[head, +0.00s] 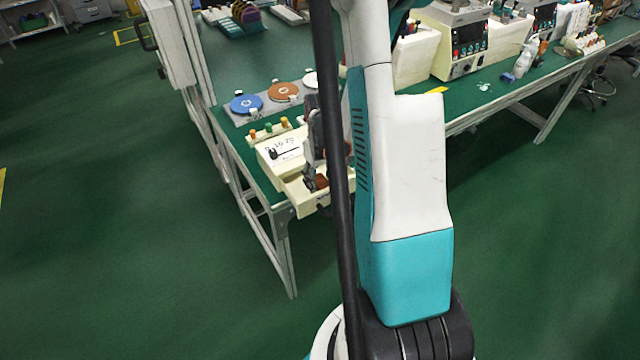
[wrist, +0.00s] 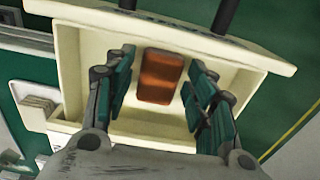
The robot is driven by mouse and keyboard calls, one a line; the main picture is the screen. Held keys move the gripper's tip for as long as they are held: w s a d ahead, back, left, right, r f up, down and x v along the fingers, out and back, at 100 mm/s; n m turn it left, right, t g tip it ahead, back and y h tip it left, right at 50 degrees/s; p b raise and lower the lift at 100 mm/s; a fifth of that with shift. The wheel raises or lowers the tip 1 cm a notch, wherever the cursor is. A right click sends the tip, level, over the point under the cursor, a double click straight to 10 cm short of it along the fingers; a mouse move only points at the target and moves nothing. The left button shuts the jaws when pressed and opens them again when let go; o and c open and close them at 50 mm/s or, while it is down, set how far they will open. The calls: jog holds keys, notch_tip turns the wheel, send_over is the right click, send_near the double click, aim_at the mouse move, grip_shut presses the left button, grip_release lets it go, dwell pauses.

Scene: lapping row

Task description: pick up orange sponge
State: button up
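The orange sponge (wrist: 161,77) is a small orange-brown block lying in a cream open drawer or tray (wrist: 68,65), seen in the wrist view. In the head view a bit of the sponge (head: 321,181) shows beside my gripper (head: 314,178), partly hidden by the arm. In the wrist view my gripper (wrist: 159,98) is open, with one teal-padded finger on each side of the sponge. Gaps show between the pads and the sponge, so it is not gripped.
The drawer belongs to a cream machine (head: 278,155) on a green-topped table (head: 262,186). A blue disc (head: 246,103) and an orange-brown disc (head: 283,91) lie behind it. Cream instruments (head: 462,45) stand at the right. The floor at left is clear.

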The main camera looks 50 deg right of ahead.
aim_at(321, 182)
jog(key=c, duration=0.3)
jog(key=shift+c, duration=0.2)
jog(key=shift+r, duration=0.1)
notch_tip(321, 182, up, 20)
jog(key=p, duration=0.7)
